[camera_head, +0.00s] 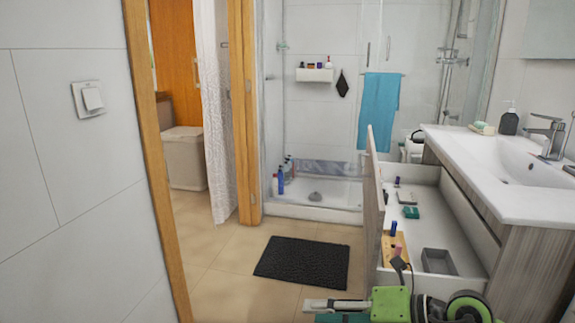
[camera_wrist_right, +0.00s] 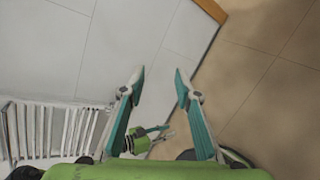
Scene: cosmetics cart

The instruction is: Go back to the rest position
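My right gripper (camera_head: 312,312) is low at the bottom edge of the head view, in front of the open drawer, its fingers pointing left. In the right wrist view the same gripper (camera_wrist_right: 159,77) has its two teal-tipped fingers apart, with nothing between the tips but wall and floor behind. My left gripper is not in the head view. A small green and grey part (camera_wrist_right: 145,141), which looks like my left gripper, shows beyond the fingers in the right wrist view; it is too small to tell whether it is open.
The open drawer (camera_head: 446,222) under the white sink (camera_head: 515,182) holds several small items, including a grey box (camera_head: 438,261). A black mat (camera_head: 302,262) lies on the tiled floor. A white wall (camera_head: 60,180) is close on the left. A white slatted rack (camera_wrist_right: 48,130) shows in the wrist view.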

